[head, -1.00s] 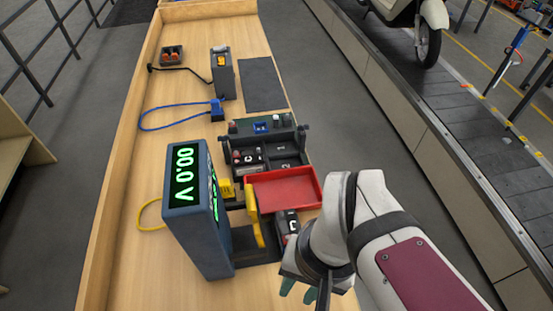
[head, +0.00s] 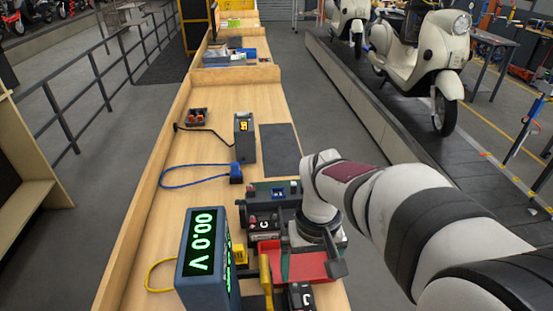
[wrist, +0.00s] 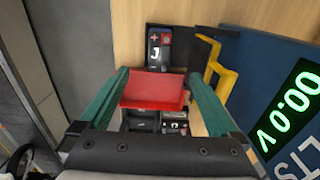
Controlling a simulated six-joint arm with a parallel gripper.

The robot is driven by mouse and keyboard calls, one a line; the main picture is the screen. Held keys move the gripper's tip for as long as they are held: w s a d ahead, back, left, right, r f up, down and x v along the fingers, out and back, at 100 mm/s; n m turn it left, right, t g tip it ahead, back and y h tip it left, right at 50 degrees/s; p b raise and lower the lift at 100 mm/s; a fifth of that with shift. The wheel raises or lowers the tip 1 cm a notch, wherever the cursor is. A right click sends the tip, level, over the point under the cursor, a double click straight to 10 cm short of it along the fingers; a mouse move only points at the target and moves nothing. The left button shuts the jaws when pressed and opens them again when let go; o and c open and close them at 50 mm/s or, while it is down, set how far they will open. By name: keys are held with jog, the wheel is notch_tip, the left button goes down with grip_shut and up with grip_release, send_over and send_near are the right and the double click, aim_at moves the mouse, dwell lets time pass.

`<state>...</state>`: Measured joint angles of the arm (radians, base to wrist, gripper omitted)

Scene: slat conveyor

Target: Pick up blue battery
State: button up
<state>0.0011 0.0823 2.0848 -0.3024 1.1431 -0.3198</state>
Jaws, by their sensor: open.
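A dark battery (head: 300,296) with a white letter lies beside the yellow-armed holder at the bottom of the head view. In the wrist view this battery (wrist: 159,48) shows a red plus mark and dark blue-grey sides; I cannot tell its colour surely. My gripper (wrist: 158,78) is open and empty, with two teal fingers on either side of the red tray (wrist: 155,92). The battery is beyond the fingertips, apart from them.
The voltage meter (head: 203,262) reading 00.0 V and the yellow bracket (head: 266,280) stand close to the battery. A black rack (head: 262,215) holds several parts beyond the tray. A blue cable (head: 195,168) and a dark mat (head: 280,150) lie farther up the bench.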

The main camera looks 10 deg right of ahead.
aim_at(303, 300)
jog(key=f, duration=1)
jog(key=w+f, duration=0.1)
jog(key=f, duration=0.5)
jog(key=shift+f, duration=0.1)
grip_shut()
